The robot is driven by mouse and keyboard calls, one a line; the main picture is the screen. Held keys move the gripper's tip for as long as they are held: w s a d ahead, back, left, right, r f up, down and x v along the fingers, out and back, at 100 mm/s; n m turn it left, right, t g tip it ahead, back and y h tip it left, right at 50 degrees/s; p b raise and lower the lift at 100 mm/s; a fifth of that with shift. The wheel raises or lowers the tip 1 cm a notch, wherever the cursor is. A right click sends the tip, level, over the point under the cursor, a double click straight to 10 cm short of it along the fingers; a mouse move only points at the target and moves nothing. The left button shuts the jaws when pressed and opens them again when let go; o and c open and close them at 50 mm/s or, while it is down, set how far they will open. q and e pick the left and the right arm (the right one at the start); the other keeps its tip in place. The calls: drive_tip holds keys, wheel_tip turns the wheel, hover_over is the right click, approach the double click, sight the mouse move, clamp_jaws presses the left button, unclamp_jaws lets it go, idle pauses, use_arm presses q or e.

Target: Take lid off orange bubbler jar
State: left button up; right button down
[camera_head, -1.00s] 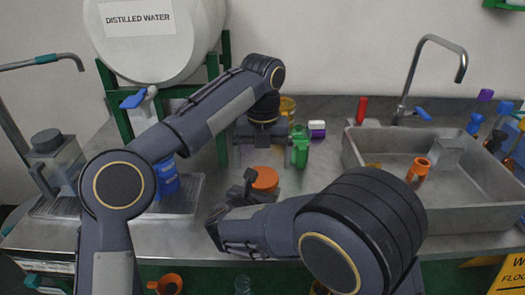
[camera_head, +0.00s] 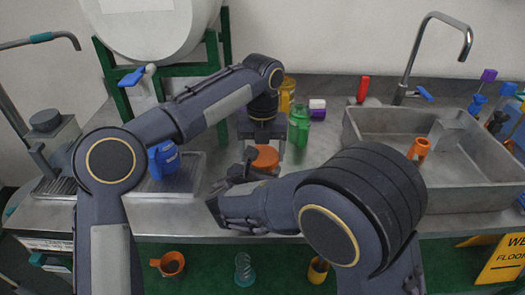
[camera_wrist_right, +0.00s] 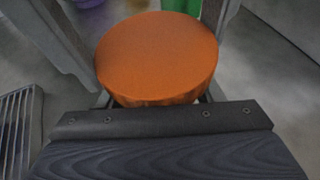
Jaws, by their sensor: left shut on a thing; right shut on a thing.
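The orange lid (camera_head: 265,157) sits on its jar near the middle of the counter. It also fills the middle of the right wrist view (camera_wrist_right: 157,55). My left gripper (camera_head: 263,150) reaches down from above, its fingers on either side of the lid, shut on it. My right gripper (camera_head: 245,178) comes in low from the front, below the lid, and is shut on the jar. The jar body is mostly hidden by the lid and my right gripper. No clear gap between lid and jar can be made out.
A green bottle (camera_head: 300,127), a yellow container (camera_head: 287,95) and a white and purple jar (camera_head: 317,108) stand close behind. A blue container (camera_head: 165,160) is at the left on a drain grate. A sink (camera_head: 455,200) is at the right, with an orange piece (camera_head: 418,150) inside.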

use_arm(q)
drive_tip(key=n, duration=0.3)
drive_tip(key=shift+d, duration=0.2)
drive_tip(key=shift+c, duration=0.3)
drive_tip(key=o, duration=1.1)
drive_tip(key=shift+a, duration=0.1)
